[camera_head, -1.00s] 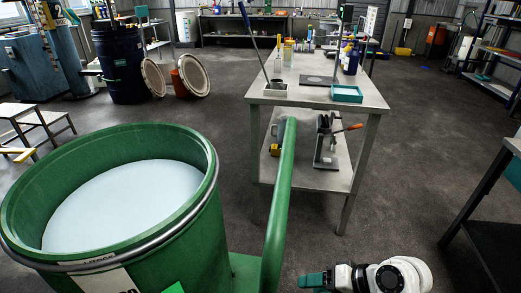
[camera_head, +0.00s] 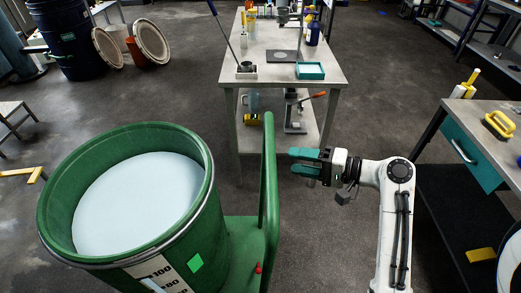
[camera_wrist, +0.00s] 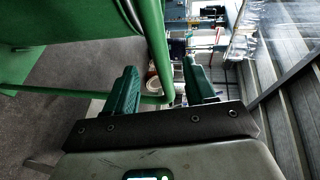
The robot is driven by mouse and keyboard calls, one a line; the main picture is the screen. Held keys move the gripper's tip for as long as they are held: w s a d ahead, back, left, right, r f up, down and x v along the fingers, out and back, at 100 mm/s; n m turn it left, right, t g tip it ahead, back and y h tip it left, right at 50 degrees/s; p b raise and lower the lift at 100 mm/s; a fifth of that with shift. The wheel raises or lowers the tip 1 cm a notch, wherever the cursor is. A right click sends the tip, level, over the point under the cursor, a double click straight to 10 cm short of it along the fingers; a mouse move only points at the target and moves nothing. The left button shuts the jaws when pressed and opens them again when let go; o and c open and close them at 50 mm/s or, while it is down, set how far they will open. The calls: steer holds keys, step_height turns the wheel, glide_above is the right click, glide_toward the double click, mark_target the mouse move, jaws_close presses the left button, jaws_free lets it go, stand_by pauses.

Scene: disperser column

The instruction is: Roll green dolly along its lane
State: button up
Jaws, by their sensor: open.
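The green dolly (camera_head: 243,235) carries a large green drum (camera_head: 190,205) filled almost to the rim with a pale white surface. Its upright green push handle (camera_head: 269,170) rises at the drum's right. My gripper (camera_head: 292,160), with teal fingers, is just right of the handle, pointing left at it, with a small gap in the picture. In the wrist view my gripper (camera_wrist: 160,78) is open and empty, and the handle (camera_wrist: 155,45) shows ahead between its two fingers. The dolly's wheels and any lane marking are hidden or out of view.
A workbench (camera_head: 230,72) with a teal tray (camera_head: 310,71) stands behind the handle. A bench with a teal drawer (camera_head: 468,155) stands close on the right. A blue drum (camera_head: 68,45) and leaning lids (camera_head: 151,41) are at back left. Dark floor lies open between.

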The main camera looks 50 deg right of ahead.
steer(key=p+x, duration=0.1)
steer(key=x, duration=0.9)
steer(key=shift+f, duration=0.1)
jaws_close()
stand_by(0.5)
